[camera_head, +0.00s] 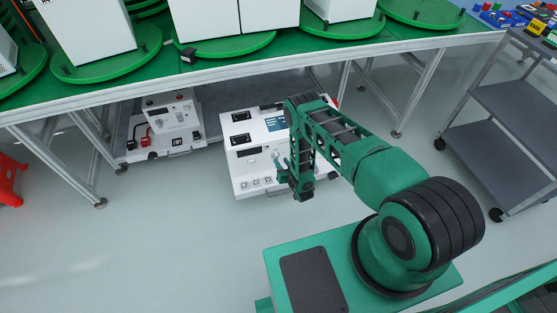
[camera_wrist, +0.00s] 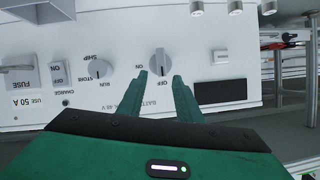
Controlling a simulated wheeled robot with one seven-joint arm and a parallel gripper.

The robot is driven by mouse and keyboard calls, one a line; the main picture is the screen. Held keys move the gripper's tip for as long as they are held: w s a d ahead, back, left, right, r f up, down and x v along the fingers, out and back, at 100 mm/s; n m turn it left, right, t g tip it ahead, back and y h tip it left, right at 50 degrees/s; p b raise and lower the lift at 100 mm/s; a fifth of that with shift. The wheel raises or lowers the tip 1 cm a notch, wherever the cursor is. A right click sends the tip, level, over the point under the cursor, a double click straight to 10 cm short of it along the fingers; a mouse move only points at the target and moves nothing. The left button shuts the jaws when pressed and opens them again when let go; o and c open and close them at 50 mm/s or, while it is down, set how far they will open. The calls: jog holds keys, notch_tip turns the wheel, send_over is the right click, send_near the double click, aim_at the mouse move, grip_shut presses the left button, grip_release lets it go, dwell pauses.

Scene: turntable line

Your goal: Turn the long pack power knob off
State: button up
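In the wrist view a white panel shows upside down, with a grey power knob (camera_wrist: 160,62) marked ON and OFF. Its grip bar lies upright in the picture; I cannot tell which end is the pointer. My gripper (camera_wrist: 161,76) is open, its two green fingertips just short of the knob, one to each side, and not clearly touching it. In the head view my gripper (camera_head: 282,170) is at the front of the larger white pack (camera_head: 240,165) on the floor beneath the table edge; my arm hides its right part.
Beside the power knob are a SHIP/STORE/RUN knob (camera_wrist: 100,69), a charge switch (camera_wrist: 58,73) and a fuse holder (camera_wrist: 19,78). A smaller white unit (camera_head: 165,115) stands left under the green table (camera_head: 240,60). A grey cart (camera_head: 510,115) is at right.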

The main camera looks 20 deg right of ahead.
jog(key=shift+x, duration=2.35)
